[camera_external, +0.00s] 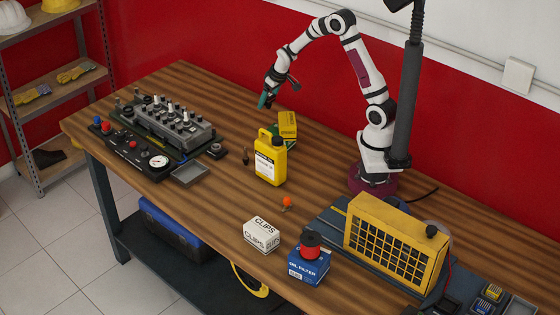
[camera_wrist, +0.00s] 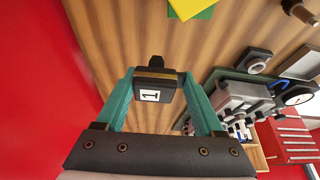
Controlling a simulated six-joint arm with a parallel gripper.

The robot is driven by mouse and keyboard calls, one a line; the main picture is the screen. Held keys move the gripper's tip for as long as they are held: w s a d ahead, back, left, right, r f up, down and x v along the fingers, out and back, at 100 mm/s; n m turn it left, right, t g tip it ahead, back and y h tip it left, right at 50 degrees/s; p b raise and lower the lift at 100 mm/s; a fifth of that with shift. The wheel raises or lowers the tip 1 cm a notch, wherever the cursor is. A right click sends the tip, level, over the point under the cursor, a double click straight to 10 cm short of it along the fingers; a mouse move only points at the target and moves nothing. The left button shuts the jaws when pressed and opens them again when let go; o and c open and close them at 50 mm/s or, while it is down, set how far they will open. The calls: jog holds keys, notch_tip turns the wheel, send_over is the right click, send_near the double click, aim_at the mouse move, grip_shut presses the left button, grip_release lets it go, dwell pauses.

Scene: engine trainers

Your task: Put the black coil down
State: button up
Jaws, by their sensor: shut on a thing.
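The black coil (camera_wrist: 156,83) shows between my fingertips in the wrist view, with a white label marked 1 facing the camera. My gripper (camera_wrist: 159,88) has its teal fingers shut on the coil's sides. In the external view my gripper (camera_external: 265,100) is held above the rear part of the wooden table (camera_external: 215,95), apart from it. I cannot make out the coil there.
The engine trainer (camera_external: 175,125) stands left of my gripper. A yellow jug (camera_external: 270,165) and a yellow-green box (camera_external: 287,126) stand closer to the camera. A small dark item (camera_external: 245,157) is beside the jug. The rear table between trainer and arm is bare.

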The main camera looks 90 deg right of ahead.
jog(key=shift+s+d+r, duration=0.15)
jog(key=shift+s+r, duration=0.1)
jog(key=shift+s, duration=0.1)
jog(key=w+a+n+t+y, duration=0.1)
jog(key=w+a+n, duration=0.2)
jog(key=w+a, duration=0.45)
jog(key=w+a+n+y, duration=0.1)
jog(key=w+a+n, duration=0.3)
jog(key=a, duration=0.6)
jog(key=w+a+n+y, duration=0.25)
jog(key=a+n, duration=0.35)
jog(key=a, duration=1.3)
jog(key=a+f, duration=0.2)
jog(key=a, duration=0.1)
jog(key=w+a+f, duration=0.1)
jog(key=a+f, duration=0.1)
jog(key=a, duration=0.2)
jog(key=w+a+f, duration=0.1)
jog(key=a+f, duration=0.1)
jog(key=a, duration=0.2)
jog(key=shift+w+a+f, duration=0.1)
jog(key=shift+w+f, duration=0.1)
jog(key=shift+f, duration=0.05)
jog(key=shift+a+f, duration=0.2)
jog(key=shift+f, duration=1.95)
jog(key=shift+f, duration=0.1)
